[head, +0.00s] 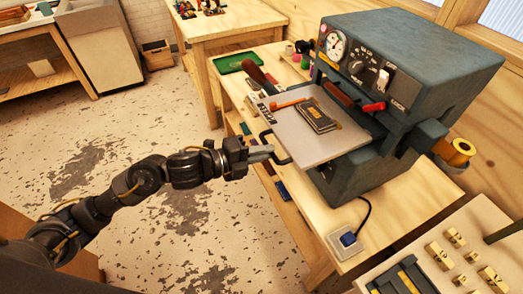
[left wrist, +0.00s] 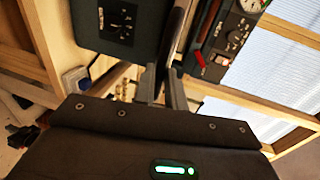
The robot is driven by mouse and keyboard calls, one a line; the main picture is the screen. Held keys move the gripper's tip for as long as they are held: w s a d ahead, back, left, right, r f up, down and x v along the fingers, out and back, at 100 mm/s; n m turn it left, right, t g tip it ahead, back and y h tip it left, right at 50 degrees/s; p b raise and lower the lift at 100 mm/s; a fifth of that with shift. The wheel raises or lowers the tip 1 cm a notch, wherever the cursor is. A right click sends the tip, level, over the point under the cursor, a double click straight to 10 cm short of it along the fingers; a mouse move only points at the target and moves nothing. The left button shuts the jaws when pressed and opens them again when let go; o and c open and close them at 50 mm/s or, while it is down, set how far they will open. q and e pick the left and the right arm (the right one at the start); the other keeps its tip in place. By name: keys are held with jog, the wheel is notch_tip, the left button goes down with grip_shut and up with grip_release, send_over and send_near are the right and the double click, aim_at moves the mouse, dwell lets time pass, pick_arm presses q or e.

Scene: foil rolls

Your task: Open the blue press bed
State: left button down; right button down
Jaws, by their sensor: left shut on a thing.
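The blue-grey press (head: 405,75) stands on a wooden bench at the right, with a gauge, a dial and a switch on its front. Its flat grey bed (head: 290,130) sticks out of the front toward the left. A dark block with gold lettering (head: 318,115) lies on the bed. A black handle (head: 284,160) is at the bed's outer edge. My left gripper (head: 262,152) is shut on this handle. In the left wrist view, the fingers of my left gripper (left wrist: 163,85) reach to a dark bar, with the press's dark front behind. My right gripper is not in view.
A green tray (head: 238,63) and small coloured spools sit at the bench's back left. A socket box with a blue plug (head: 346,242) is at the front edge. A gold roll (head: 455,152) is at the press's right side. Open floor lies left of the bench.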

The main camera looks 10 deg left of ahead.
pick_arm(q)
jog(key=c, duration=1.5)
grip_release()
jog(key=shift+o, duration=0.2)
jog(key=b+v, duration=0.3)
jog(key=v, duration=0.8)
